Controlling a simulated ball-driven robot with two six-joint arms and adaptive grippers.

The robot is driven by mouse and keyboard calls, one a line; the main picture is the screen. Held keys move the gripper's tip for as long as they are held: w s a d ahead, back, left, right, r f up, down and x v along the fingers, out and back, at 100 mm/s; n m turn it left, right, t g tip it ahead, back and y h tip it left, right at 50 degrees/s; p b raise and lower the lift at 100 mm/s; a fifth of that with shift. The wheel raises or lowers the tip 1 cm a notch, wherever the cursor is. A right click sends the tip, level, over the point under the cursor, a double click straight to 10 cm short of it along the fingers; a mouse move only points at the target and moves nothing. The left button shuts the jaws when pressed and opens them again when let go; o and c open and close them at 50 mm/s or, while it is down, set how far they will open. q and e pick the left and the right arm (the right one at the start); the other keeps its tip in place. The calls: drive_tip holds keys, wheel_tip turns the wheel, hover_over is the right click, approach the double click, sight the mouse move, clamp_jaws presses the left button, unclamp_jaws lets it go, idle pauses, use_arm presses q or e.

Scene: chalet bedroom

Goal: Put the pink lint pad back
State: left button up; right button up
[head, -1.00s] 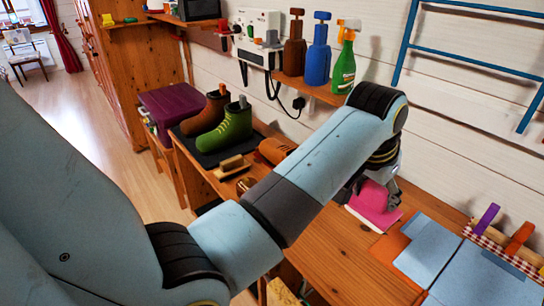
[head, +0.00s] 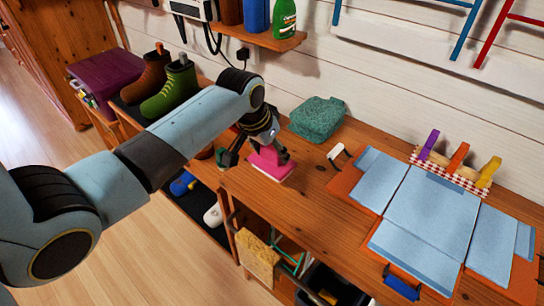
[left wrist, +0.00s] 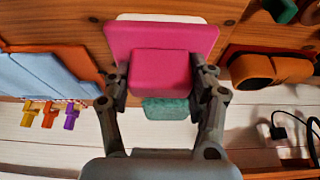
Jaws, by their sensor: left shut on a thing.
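The pink lint pad (head: 271,165) has a raised pink block on a wider flat pink base with a pale underside. It is at the front part of the wooden worktop, left of the orange board. My left gripper (head: 265,150) comes down from above and is shut on the pad's block. In the left wrist view the pad (left wrist: 162,73) sits between the two fingers (left wrist: 162,82). I cannot tell whether its base touches the worktop or hangs just above it. My right gripper is not in view.
A teal folded cloth (head: 318,118) lies behind the pad. An orange board (head: 343,187) with blue cloth panels (head: 430,210) fills the right side. Purple, orange and yellow pegs (head: 458,157) stand behind it. Boots (head: 172,90) stand at the left. Bare worktop (head: 300,200) shows around the pad.

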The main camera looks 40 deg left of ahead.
sight(272, 159)
use_arm(q)
drive_tip(key=shift+f, duration=1.45)
drive_tip(key=o, duration=1.1)
drive_tip(key=shift+f, duration=0.1)
drive_tip(key=shift+s+r, duration=0.15)
drive_tip(key=shift+r, duration=0.4)
drive_tip(key=p+v, duration=0.1)
drive_tip(key=v, duration=1)
drive_tip(key=shift+d, duration=0.1)
